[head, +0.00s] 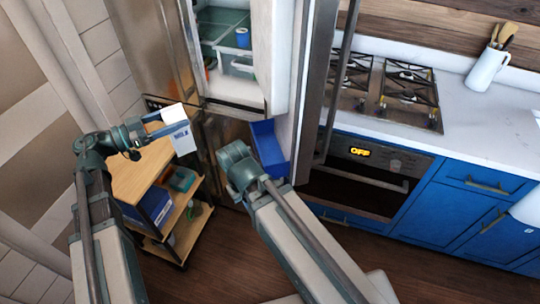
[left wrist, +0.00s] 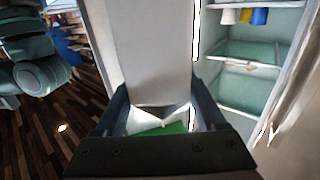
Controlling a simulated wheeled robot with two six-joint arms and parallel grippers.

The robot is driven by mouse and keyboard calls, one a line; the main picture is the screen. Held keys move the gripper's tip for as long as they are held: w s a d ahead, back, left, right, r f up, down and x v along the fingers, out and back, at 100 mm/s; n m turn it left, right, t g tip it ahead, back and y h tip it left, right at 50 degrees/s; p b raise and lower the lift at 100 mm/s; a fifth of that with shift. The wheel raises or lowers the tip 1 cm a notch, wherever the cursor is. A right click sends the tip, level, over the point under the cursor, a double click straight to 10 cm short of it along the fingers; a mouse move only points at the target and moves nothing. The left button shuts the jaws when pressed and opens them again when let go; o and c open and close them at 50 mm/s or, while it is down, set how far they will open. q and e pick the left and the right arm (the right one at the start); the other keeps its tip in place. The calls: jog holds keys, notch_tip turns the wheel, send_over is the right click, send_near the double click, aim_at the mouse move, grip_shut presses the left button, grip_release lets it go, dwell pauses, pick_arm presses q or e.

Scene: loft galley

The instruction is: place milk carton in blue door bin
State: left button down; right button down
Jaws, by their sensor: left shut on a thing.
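The white milk carton (head: 182,140), with blue lettering, is in my left gripper (head: 160,123) in the head view. The gripper is shut on it and holds it in the air, left of the open fridge. In the left wrist view the carton (left wrist: 145,50) fills the space between the fingers (left wrist: 160,105). The blue door bin (head: 268,148) is low on the inside of the open fridge door, right of the carton and apart from it. My right arm's forward part (head: 238,165) stands just in front of the bin and overlaps its left side. My right gripper's fingers do not show.
The open fridge (head: 241,20) holds clear bins and a blue cup (head: 243,37). A wooden shelf cart (head: 135,172) stands below my left arm. The fridge door (head: 311,80) stands between the fridge and the stove (head: 385,92). The wood floor in front is partly clear.

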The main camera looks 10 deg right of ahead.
aim_at(178, 133)
pick_arm(q)
jog(key=s+m+g, duration=0.1)
jog(key=s, duration=0.1)
jog(key=s+m+g, duration=0.1)
jog(key=g, duration=0.1)
jog(key=s+m+g, duration=0.1)
jog(key=s+g, duration=0.1)
jog(key=shift+s+d+f+h, duration=0.3)
jog(key=shift+s+d+h, duration=0.05)
jog(key=shift+d+h, duration=0.05)
jog(key=d+f+h+b, duration=0.1)
jog(key=d+f+b, duration=0.2)
jog(key=d+b, duration=0.3)
jog(key=d+f+h+b, duration=0.2)
jog(key=d+b, duration=0.5)
jog(key=d, duration=0.9)
jog(key=shift+w+d+f, duration=0.2)
jog(key=shift+f, duration=0.5)
